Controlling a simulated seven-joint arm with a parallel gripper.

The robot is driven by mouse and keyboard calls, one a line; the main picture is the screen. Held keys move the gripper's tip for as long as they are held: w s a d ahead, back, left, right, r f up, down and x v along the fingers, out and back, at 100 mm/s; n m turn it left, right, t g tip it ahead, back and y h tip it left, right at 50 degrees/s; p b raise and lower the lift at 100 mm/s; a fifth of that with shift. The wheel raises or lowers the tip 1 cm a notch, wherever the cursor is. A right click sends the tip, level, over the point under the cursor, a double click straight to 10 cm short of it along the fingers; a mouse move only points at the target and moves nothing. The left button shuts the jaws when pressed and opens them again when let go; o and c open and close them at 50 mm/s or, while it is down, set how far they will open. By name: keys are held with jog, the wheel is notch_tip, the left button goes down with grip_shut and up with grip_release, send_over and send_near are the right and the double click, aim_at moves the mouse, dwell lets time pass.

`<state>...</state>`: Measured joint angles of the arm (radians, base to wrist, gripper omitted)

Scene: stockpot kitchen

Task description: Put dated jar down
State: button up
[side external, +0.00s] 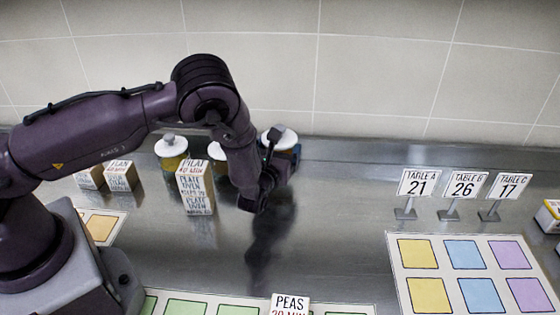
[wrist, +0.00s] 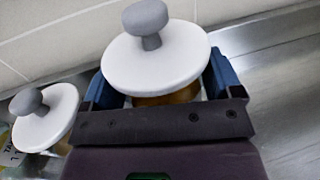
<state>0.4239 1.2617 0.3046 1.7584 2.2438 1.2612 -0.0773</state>
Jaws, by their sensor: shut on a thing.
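My gripper (wrist: 165,95) is shut on a jar (wrist: 155,62) with a white lid and grey knob, its blue fingers on either side. Another similar jar (side external: 172,152) stands further left in the side external view. No date label is readable on any jar.
A printed carton (side external: 195,188) and two small boxes (side external: 120,176) stand left of my gripper. Table signs (side external: 464,187) stand behind a mat of coloured squares (side external: 395,262) at right. The middle counter is clear.

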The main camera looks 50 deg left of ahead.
jog(key=shift+w+f, duration=0.35)
jog(key=shift+f, duration=1.5)
jog(key=shift+f, duration=0.15)
jog(key=o, duration=1)
